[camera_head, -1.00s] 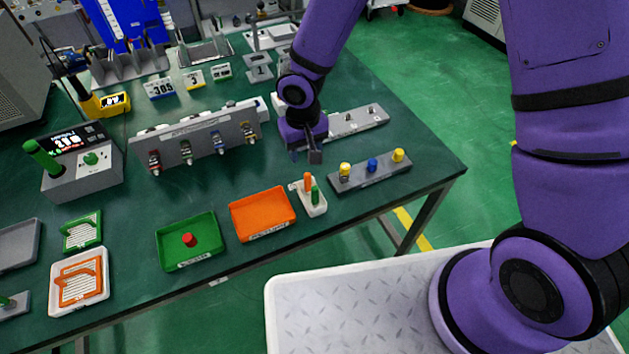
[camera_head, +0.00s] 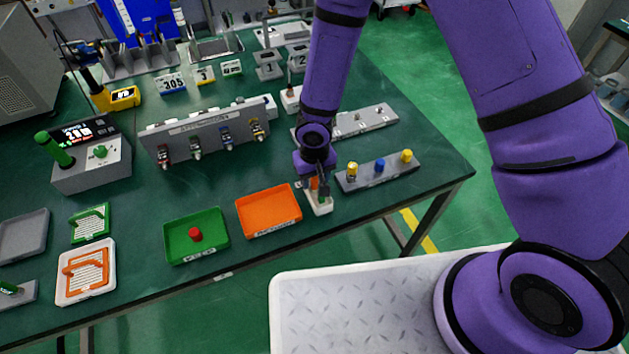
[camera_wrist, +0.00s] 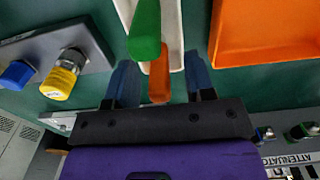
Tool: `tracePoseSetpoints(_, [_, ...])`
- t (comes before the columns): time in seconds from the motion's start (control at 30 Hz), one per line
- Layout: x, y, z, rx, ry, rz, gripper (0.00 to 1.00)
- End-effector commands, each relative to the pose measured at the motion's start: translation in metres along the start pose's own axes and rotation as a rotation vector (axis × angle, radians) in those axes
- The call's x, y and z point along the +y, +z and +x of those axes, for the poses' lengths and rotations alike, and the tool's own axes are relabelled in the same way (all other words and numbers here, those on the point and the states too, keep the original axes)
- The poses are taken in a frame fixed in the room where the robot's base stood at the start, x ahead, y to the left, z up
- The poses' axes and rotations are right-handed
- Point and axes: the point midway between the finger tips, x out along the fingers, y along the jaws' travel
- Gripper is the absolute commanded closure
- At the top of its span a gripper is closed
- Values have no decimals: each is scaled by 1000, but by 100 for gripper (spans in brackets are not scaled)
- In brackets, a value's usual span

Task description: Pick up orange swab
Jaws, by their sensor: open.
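The orange swab (camera_wrist: 159,80) stands in a small white holder (camera_head: 319,205) beside the green swab (camera_wrist: 145,32). In the wrist view the orange swab lies between the two open fingers of my gripper (camera_wrist: 157,82), with a gap on each side. The green swab is just beyond it. In the head view my gripper (camera_head: 319,185) is right over the holder and hides most of the swabs; a bit of the orange swab (camera_head: 314,183) shows beside the fingers.
An orange tray (camera_head: 268,212) is close left of the holder, with a green tray (camera_head: 197,238) holding a red cap further left. A grey bar (camera_head: 378,175) with yellow and blue connectors is close on the right. The attenuator rack (camera_head: 205,135) stands behind.

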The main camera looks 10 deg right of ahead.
Motion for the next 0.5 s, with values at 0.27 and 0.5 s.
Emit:
tracePoseSetpoints(0.27, [0,0,4,1,-1,0,51])
tracePoseSetpoints(0.5, [0,0,4,1,0,0,100])
